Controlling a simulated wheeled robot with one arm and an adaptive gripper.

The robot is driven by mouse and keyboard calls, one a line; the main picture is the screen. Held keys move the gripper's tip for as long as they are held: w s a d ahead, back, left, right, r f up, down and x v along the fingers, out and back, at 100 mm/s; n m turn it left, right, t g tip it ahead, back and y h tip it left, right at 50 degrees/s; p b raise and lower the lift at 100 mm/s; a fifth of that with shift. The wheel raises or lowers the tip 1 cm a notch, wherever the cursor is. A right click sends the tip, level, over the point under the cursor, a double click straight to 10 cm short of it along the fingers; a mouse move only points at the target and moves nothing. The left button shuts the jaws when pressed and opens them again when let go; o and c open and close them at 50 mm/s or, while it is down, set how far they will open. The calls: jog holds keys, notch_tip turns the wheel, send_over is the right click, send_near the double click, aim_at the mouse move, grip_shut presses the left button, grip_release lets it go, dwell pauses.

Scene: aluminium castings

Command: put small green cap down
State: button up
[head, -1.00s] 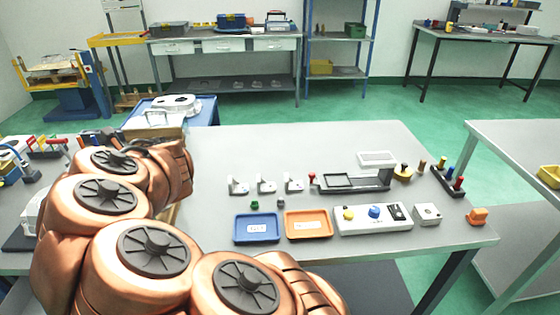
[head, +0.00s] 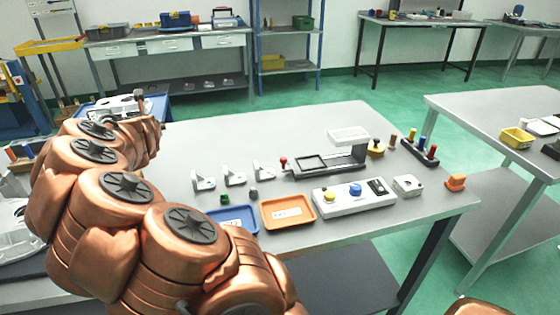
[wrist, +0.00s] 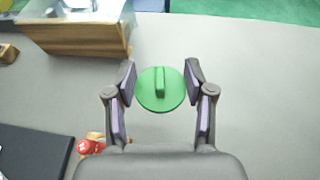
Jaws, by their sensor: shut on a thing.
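The small green cap (wrist: 160,89), a round green disc with a raised ridge across its top, is between the fingertips of my gripper (wrist: 160,78) in the wrist view. My gripper is shut on it. Grey table top shows around the cap; its height above the table is hard to tell. In the head view my copper-coloured arm covers the left side, and I cannot make out the gripper or the held cap.
In the wrist view a wooden box (wrist: 75,38) stands upper left, a red knob (wrist: 88,146) and dark mat (wrist: 32,152) lower left; table at right is clear. The head view shows a blue tray (head: 240,212), orange tray (head: 306,223) and small green part (head: 224,199).

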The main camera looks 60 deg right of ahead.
jog(key=s+d+f+m+g+h+b, duration=0.1)
jog(key=s+d+m+g+h+b, duration=0.4)
jog(key=d, duration=0.6)
jog(key=m+g+y+b, duration=0.1)
jog(key=m+g+b, duration=0.3)
jog(key=m+g, duration=0.65)
send_over(290, 150)
jog(key=f, duration=0.1)
jog(key=shift+n, duration=0.25)
jog(key=shift+s+a+f+b, duration=0.1)
jog(key=shift+f+b, duration=0.2)
jog(key=shift+f, duration=2.2)
jog(key=shift+s+f+b, duration=0.1)
jog(key=shift+f+b, duration=0.2)
jog(key=shift+f, duration=2.15)
jog(key=shift+f+g+y, duration=0.1)
jog(key=shift+g+y, duration=0.15)
jog(key=shift+y, duration=0.05)
jog(key=o, duration=0.7)
